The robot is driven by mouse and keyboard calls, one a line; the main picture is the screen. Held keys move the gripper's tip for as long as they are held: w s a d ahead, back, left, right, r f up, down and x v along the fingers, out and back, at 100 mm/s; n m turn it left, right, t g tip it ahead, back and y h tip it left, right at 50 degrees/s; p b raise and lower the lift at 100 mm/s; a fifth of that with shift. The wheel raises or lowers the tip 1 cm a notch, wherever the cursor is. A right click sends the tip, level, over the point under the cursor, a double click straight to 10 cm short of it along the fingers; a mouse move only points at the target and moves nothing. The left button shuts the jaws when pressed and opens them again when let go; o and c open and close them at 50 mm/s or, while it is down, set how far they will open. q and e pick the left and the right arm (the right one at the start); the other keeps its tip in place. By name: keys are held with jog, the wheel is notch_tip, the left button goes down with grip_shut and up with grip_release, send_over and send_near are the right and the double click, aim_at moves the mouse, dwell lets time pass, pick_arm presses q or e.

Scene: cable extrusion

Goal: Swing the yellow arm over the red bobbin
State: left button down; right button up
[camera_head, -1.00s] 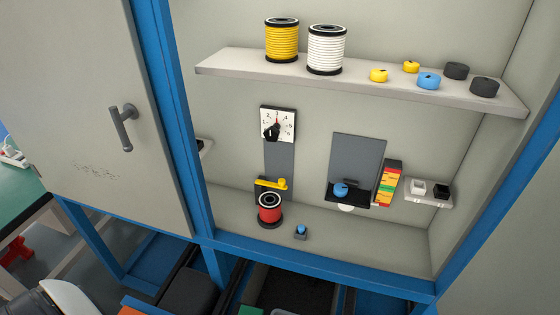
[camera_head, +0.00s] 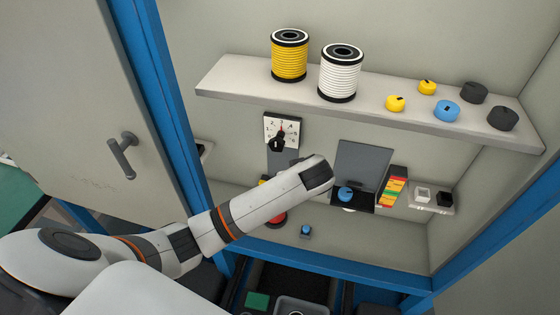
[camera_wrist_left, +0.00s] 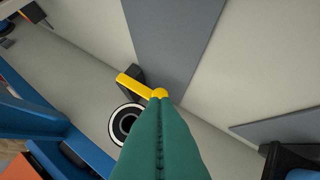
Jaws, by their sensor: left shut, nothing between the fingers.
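The yellow arm (camera_wrist_left: 132,86) shows in the left wrist view on a black mount by the back wall, its rounded knob at the right end. The bobbin (camera_wrist_left: 116,128) is seen from above, with a white ring and dark core; the yellow arm runs beside it, not across its centre. My left gripper (camera_wrist_left: 160,104) is shut and empty, its green fingertips at the knob, touching or very close. The fingers cover part of the bobbin. In the head view my left arm hides most of the red bobbin (camera_head: 278,220) and the yellow arm (camera_head: 263,182). My right gripper is out of view.
A dial (camera_head: 281,131) is above on the back wall. A grey panel with a blue knob (camera_head: 345,194) is to the right. A small blue button (camera_head: 306,231) stands in front. The shelf (camera_head: 235,80) above holds a yellow spool (camera_head: 289,58), a white spool (camera_head: 339,75) and several knobs.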

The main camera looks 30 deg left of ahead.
pick_arm(q)
jog(key=x, duration=0.2)
jog(key=p+x, duration=0.1)
jog(key=x, duration=0.2)
jog(key=p+x, duration=0.1)
jog(key=x, duration=0.1)
jog(key=shift+w+a+r, duration=0.2)
jog(key=shift+w+a, duration=0.3)
jog(key=shift+w+a+f, duration=0.2)
jog(key=shift+f, duration=0.3)
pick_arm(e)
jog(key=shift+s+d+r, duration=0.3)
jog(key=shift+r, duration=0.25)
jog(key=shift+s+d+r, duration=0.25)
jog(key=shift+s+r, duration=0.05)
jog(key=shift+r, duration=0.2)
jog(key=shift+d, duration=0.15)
